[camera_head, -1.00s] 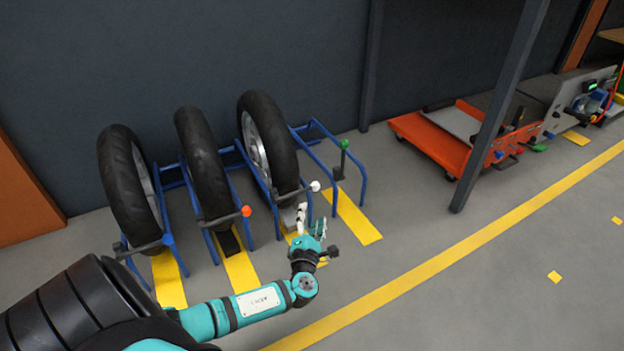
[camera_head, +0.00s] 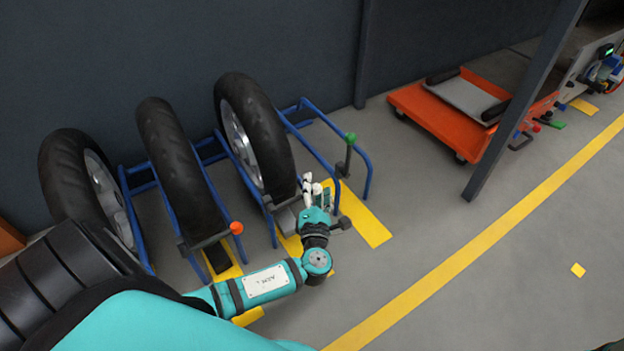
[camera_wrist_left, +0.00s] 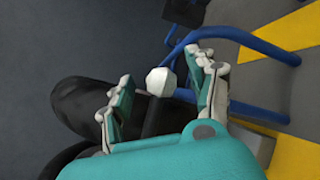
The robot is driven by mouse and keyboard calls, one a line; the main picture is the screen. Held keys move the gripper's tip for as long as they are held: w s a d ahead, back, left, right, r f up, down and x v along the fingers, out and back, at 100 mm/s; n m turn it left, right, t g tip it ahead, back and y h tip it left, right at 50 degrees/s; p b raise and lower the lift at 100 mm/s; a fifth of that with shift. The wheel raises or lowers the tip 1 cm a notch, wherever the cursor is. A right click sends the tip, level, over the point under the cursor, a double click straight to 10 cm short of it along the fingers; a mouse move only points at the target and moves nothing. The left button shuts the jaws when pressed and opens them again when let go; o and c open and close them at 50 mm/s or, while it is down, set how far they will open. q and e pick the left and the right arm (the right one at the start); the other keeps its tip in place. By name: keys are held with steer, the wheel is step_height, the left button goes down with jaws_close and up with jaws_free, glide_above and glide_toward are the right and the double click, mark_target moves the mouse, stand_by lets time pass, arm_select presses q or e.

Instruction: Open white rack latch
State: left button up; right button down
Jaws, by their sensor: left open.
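The white rack latch has a white faceted knob (camera_head: 317,188) on a dark lever, at the front of the blue rack bay holding the right-hand tyre. In the left wrist view the white knob (camera_wrist_left: 161,82) lies between the two fingers, with a visible space on each side. My left gripper (camera_head: 316,196) is open around the knob in the picture; it also shows in the left wrist view (camera_wrist_left: 163,78). I cannot tell whether a finger touches the knob. Part of the lever is hidden behind the gripper.
Black tyres (camera_head: 180,165) stand in blue rack bays. An orange knob (camera_head: 237,228) is left of the gripper, a green knob (camera_head: 350,138) right of it on an empty bay. An orange cart (camera_head: 440,115) and a dark post (camera_head: 525,100) stand to the right.

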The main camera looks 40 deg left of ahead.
arm_select(q)
steer(key=shift+w, duration=0.1)
steer(key=shift+c, duration=0.2)
jaws_close()
stand_by(0.4)
